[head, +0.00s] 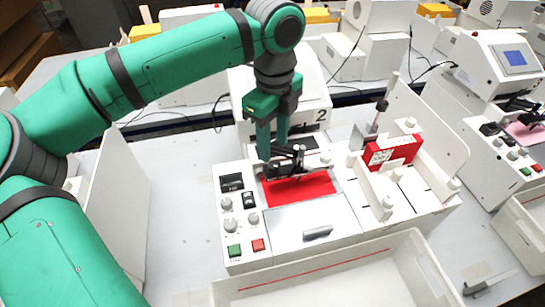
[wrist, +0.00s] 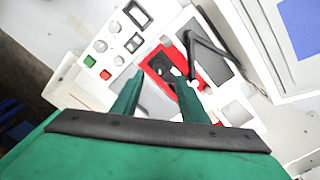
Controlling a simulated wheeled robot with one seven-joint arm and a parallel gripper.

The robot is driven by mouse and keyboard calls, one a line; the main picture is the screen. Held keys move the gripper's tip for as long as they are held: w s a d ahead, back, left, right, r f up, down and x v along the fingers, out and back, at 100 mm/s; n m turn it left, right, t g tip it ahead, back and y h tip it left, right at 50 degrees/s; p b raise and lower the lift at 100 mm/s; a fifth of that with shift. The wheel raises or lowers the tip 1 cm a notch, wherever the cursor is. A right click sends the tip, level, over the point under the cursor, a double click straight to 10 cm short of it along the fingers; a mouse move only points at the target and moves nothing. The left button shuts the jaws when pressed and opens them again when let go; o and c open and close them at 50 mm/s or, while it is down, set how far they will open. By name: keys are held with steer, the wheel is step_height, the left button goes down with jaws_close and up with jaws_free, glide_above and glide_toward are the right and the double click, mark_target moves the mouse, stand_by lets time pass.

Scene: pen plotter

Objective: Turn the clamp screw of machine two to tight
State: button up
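Machine two, a white pen plotter with a "2" label (head: 320,115), stands in the middle of the head view. A red sheet (head: 300,188) lies on its bed, also seen in the wrist view (wrist: 153,60). A black pen carriage (head: 290,163) sits over the sheet's back part. My gripper (head: 273,150) points down just above and behind the carriage. In the wrist view its two green fingers (wrist: 160,77) are apart with a gap between them. The carriage (wrist: 163,70) shows beyond that gap. The clamp screw is too small to tell from the carriage parts.
Left of the bed are grey knobs (head: 230,225), a green button (head: 234,250) and a red button (head: 258,245). A red box (head: 392,150) stands on the right part. A white tray (head: 400,262) is in front. Another plotter (head: 500,60) stands at right.

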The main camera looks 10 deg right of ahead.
mark_target(274, 166)
step_height(274, 166, down, 5)
steer(key=shift+s+d+f, duration=0.1)
steer(key=shift+d+f, duration=0.05)
steer(key=shift+a+f, duration=0.25)
steer(key=shift+f, duration=0.3)
steer(key=shift+d, duration=0.1)
jaws_close()
